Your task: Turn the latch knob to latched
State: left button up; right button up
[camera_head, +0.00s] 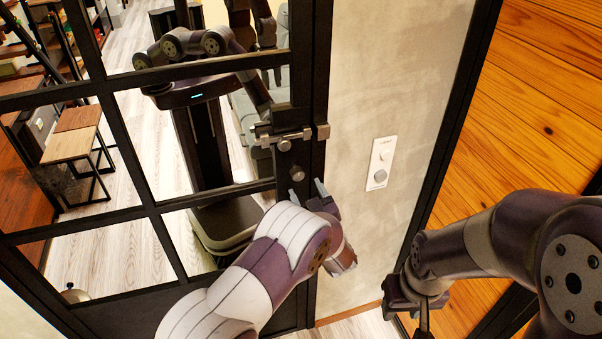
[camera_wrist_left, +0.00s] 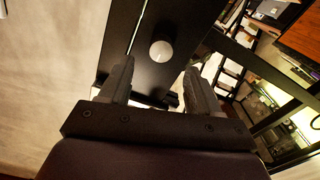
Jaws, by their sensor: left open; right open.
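The latch knob (camera_head: 297,172) is a small round silver knob on the black door frame, below a silver slide bolt (camera_head: 285,139). It also shows as a pale disc in the left wrist view (camera_wrist_left: 161,50). My left gripper (camera_head: 307,191) is open just below the knob in the head view. In the left wrist view its fingers (camera_wrist_left: 158,75) stand apart, with the knob beyond and between their tips, not visibly touched. I cannot tell whether the bolt enters its keeper (camera_head: 322,131). My right gripper (camera_head: 424,322) hangs low at the right, away from the latch, its fingers partly out of view.
The black-framed glazed door (camera_head: 150,208) fills the left. A white wall plate with a round dial (camera_head: 380,176) is on the pale wall right of the latch. Orange wood planks (camera_head: 540,100) cover the far right. A small wooden table (camera_head: 70,146) shows through or in the glass.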

aim_at(299, 176)
pick_arm(q)
jog(key=x, duration=0.4)
jog(key=shift+a+p, duration=0.15)
jog(key=shift+p, duration=0.25)
jog(key=shift+w+a+r, duration=0.15)
jog(key=shift+w, duration=0.4)
jog(key=shift+w, duration=0.1)
